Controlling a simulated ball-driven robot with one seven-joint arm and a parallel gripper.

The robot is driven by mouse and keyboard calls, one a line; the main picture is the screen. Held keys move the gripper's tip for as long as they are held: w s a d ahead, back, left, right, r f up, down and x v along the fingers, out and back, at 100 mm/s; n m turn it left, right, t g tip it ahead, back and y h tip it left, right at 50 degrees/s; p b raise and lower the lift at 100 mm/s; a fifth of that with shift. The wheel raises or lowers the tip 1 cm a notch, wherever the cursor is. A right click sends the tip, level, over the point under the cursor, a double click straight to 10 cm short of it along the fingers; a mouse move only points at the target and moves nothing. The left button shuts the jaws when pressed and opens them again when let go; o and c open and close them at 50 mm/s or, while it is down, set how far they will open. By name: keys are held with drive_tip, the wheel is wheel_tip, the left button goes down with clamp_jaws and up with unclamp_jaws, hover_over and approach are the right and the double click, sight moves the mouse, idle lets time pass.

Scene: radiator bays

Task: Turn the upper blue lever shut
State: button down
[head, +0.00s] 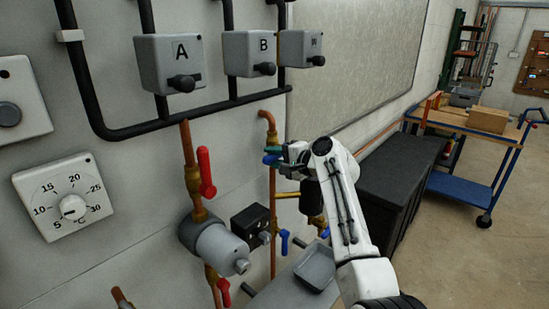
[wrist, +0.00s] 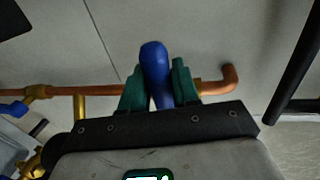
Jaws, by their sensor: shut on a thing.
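The upper blue lever (wrist: 155,62) stands between the two green fingertips of my gripper (wrist: 158,86) in the wrist view. The gripper is shut on it, one finger on each side. In that view the lever lies across the copper pipe (wrist: 75,91); its base is hidden by the gripper. In the head view my gripper (head: 275,153) is at the upper part of the vertical copper pipe, and a bit of the blue lever (head: 269,160) shows at the fingertips. A lower blue lever (head: 284,242) hangs downward beside the pipe below.
Red levers (head: 206,172) sit on the left pipe, beside a grey cylindrical pump (head: 218,246). A grey tray (head: 316,267) is below my gripper. Boxes marked A (head: 168,62) and B (head: 248,53) are above. A dark chest (head: 398,180) stands right of my arm.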

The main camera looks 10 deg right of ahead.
idle(0.4)
drive_tip(key=c, duration=1)
unclamp_jaws()
drive_tip(key=shift+d, duration=0.1)
drive_tip(key=b+v, duration=0.1)
drive_tip(key=v, duration=0.9)
drive_tip(key=shift+s+d+r+b, duration=0.1)
drive_tip(key=shift+s+d+b, duration=0.15)
drive_tip(key=shift+b, duration=0.05)
drive_tip(key=s+d+f+n+g+h, duration=0.1)
drive_tip(key=s+f+n+g+h, duration=0.15)
drive_tip(key=s+f, duration=0.9)
drive_tip(key=s+d+f+n+g+h, duration=0.1)
drive_tip(key=s+f+n+g+h, duration=0.15)
drive_tip(key=s+f, duration=0.95)
drive_tip(key=s+d+f+n+g+h, duration=0.1)
drive_tip(key=s+f+g, duration=0.1)
drive_tip(key=s, duration=0.7)
drive_tip(key=s+d+f+n+g+h, duration=0.1)
drive_tip(key=s+f, duration=0.4)
drive_tip(key=s, duration=0.5)
drive_tip(key=s+d+f+n+g+h, duration=0.1)
drive_tip(key=s+f+n+g+h, duration=0.1)
drive_tip(key=s, duration=0.8)
drive_tip(key=shift+s+d+f+n+g, duration=0.2)
drive_tip(key=shift+f+n+g, duration=0.1)
drive_tip(key=shift+f+g, duration=0.25)
drive_tip(key=shift+s+d+f+n+g, duration=0.1)
drive_tip(key=shift+d+f+n+g, duration=0.1)
drive_tip(key=shift+f+n+g, duration=0.3)
